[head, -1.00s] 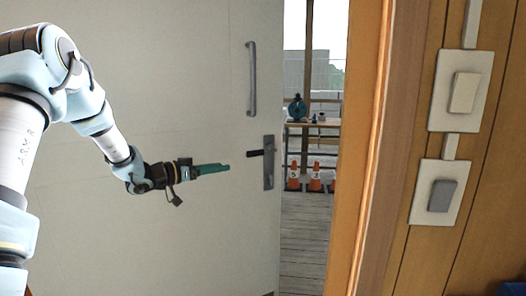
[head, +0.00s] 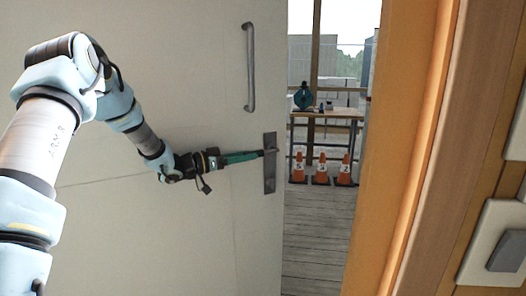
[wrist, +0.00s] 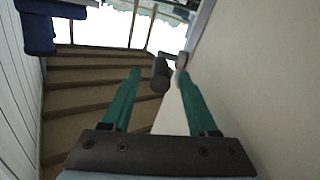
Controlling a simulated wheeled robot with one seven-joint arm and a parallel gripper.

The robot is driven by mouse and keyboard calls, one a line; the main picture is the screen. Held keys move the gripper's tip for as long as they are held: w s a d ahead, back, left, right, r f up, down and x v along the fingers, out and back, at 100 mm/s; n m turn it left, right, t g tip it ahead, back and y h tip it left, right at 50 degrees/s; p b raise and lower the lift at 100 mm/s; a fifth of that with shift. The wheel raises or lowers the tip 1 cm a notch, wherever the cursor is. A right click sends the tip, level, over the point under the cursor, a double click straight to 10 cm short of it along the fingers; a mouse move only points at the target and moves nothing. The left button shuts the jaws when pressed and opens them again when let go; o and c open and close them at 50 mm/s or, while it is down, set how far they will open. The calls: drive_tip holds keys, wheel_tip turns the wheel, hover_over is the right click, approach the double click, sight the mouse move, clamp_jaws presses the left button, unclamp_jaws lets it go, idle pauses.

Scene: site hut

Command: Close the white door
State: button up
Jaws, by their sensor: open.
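The white door (head: 150,215) fills the left of the head view and stands ajar, with a gap between its right edge and the orange wooden frame (head: 400,170). Its metal handle plate (head: 269,180) sits near that edge, below a vertical grey pull bar (head: 250,68). My gripper (head: 264,153) is at the lever, its green fingers pointing right and hiding most of the lever. In the wrist view my gripper (wrist: 158,74) is open, and the dark lever handle (wrist: 160,76) shows between its fingertips. I cannot tell whether they touch it. The door face (wrist: 250,70) lies at the right there.
Through the gap are a plank floor (head: 312,235), several orange numbered cones (head: 320,170), and a table (head: 335,114) with a teal object (head: 303,96). A wall switch (head: 502,250) is at the lower right, beyond the frame.

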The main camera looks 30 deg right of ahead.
sight(260, 153)
drive_tip(key=d, duration=0.2)
drive_tip(key=d+p, duration=0.1)
drive_tip(key=d, duration=0.2)
drive_tip(key=shift+s+d, duration=0.35)
drive_tip(key=shift+s, duration=0.05)
clamp_jaws()
idle(1.1)
